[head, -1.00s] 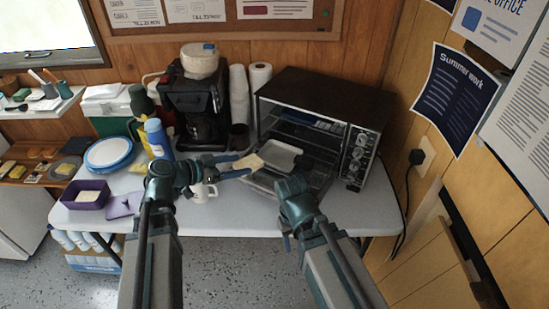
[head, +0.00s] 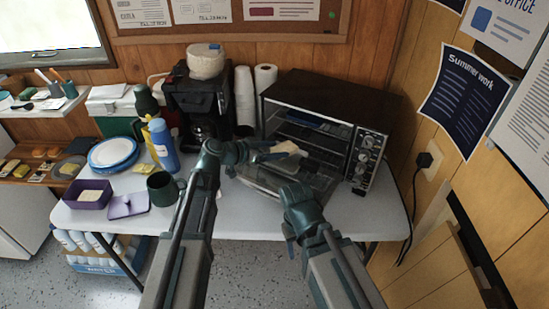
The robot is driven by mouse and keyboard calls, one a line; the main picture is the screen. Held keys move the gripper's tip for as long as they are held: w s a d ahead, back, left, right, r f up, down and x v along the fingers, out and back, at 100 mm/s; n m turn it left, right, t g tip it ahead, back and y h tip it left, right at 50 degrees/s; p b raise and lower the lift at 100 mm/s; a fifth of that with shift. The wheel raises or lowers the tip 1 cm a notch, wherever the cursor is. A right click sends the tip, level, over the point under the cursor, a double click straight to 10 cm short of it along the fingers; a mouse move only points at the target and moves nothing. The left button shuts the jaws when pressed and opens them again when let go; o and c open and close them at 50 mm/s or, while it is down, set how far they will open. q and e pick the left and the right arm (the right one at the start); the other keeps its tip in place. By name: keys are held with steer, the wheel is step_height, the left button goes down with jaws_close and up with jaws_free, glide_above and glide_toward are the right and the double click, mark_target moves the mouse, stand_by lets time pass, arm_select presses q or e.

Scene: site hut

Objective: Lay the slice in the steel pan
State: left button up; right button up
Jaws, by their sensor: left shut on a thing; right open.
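A pale bread slice (head: 288,148) is held in my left gripper (head: 272,153), over the front of the open toaster oven (head: 325,113). The slice looks roughly level, seen nearly edge-on. The steel pan (head: 299,163) lies at the oven's opening, just below and behind the slice. The slice and gripper cover part of it, and I cannot tell whether slice and pan touch. My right gripper (head: 290,240) is open and empty, in front of the table's front edge, lower than the oven door.
A dark green mug (head: 164,189), blue bottle (head: 163,145), purple box (head: 88,195) and blue-rimmed plate (head: 113,153) occupy the table's left. A wall is close on the right.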

arm_select(q)
steer(key=shift+f+b, duration=1.15)
steer(key=shift+f, duration=0.35)
steer(key=shift+f, duration=0.1)
steer(key=shift+f, duration=0.15)
steer(key=o, duration=1.3)
steer(key=shift+r, duration=0.2)
steer(key=shift+a+r, duration=0.1)
steer(key=shift+r, duration=0.15)
steer(key=p+v, duration=0.4)
steer(key=v, duration=0.6)
steer(key=shift+s+a, duration=0.2)
steer(key=shift+s, duration=0.05)
steer(key=shift+s+a+r, duration=0.2)
steer(key=shift+s+a, duration=0.1)
steer(key=shift+a, duration=0.15)
